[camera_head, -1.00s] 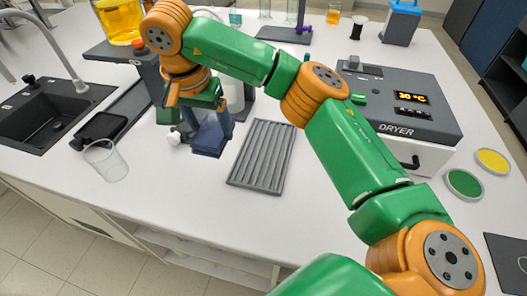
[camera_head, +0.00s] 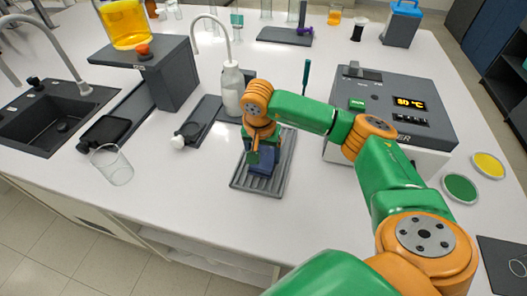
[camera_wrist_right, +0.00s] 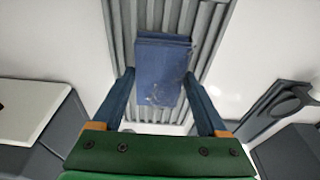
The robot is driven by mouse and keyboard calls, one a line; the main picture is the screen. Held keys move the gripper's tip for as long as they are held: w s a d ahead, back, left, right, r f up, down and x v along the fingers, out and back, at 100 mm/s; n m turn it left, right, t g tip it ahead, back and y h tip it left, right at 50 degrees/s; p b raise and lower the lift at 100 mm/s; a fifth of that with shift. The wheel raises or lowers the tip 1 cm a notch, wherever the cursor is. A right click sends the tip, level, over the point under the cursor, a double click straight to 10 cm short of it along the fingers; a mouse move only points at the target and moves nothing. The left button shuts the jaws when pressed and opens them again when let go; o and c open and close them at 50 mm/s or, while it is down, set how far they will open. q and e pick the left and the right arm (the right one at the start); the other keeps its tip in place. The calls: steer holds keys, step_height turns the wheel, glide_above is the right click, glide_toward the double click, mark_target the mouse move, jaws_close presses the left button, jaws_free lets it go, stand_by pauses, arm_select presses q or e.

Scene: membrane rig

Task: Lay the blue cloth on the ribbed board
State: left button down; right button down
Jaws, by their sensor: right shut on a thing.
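The blue cloth (camera_head: 262,161) is a small folded dark-blue rectangle over the middle of the grey ribbed board (camera_head: 242,184). My right gripper (camera_head: 261,152) is above the board, shut on the cloth. In the right wrist view the cloth (camera_wrist_right: 160,68) lies between the two fingers of my right gripper (camera_wrist_right: 158,76), with board ribs (camera_wrist_right: 206,32) showing around it. Whether the cloth touches the ribs I cannot tell. The gripper and forearm hide the far part of the board in the head view. My left gripper is out of view.
The dryer (camera_head: 395,110) stands right of the board, behind my right arm. A white bottle (camera_head: 232,90) is at the board's far left. Green (camera_head: 460,187) and yellow (camera_head: 489,165) dishes lie at right.

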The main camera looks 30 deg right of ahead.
mark_target(262, 160)
jaws_free()
steer(key=shift+r, duration=0.25)
steer(key=r, duration=0.1)
steer(key=r+b, duration=0.1)
steer(key=r, duration=0.1)
steer(key=a+r, duration=0.1)
steer(key=r, duration=0.1)
steer(key=shift+s+r, duration=0.15)
steer(key=shift+s, duration=0.15)
step_height(262, 160, up, 6)
steer(key=s, duration=0.1)
steer(key=shift+a+p, duration=0.35)
steer(key=shift+a, duration=0.1)
steer(key=shift+r, duration=0.1)
